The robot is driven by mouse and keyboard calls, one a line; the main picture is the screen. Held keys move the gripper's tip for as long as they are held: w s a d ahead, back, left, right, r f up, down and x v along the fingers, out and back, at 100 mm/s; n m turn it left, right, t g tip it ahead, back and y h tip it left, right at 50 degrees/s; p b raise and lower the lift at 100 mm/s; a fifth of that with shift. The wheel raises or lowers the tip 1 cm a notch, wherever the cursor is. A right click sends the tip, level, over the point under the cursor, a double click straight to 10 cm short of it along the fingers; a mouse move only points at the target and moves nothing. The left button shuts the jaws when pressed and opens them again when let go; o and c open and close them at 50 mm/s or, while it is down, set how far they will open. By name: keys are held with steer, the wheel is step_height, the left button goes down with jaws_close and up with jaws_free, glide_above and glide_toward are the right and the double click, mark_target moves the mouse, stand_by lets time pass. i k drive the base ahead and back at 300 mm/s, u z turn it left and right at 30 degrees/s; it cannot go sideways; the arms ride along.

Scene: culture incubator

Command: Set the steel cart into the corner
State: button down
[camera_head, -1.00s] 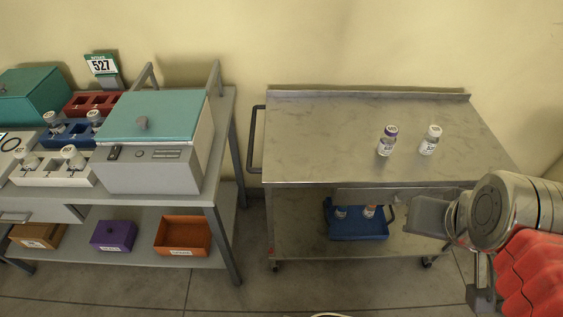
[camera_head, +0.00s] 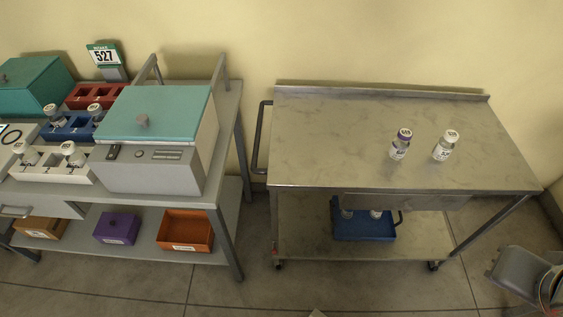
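The steel cart (camera_head: 330,165) stands against the back wall, right of the grey workbench, with a gap between them. Its dark push handle (camera_head: 262,137) is on its left end, facing the bench. Two vials stand upright on its top: one with a purple cap (camera_head: 400,146) and one with a white cap (camera_head: 446,146). A blue tray (camera_head: 364,228) with vials sits on its lower shelf. My gripper (camera_head: 503,268) is at the lower right, apart from the cart's right end. Its fingers are partly cut off and their opening does not show clearly.
Floor in front of the cart is clear.

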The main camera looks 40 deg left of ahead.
mark_target(325, 142)
steer(key=z, duration=0.1)
steer(key=k, duration=1.35)
steer(key=u, duration=1.2)
steer(key=i, duration=1)
steer(key=u, duration=0.1)
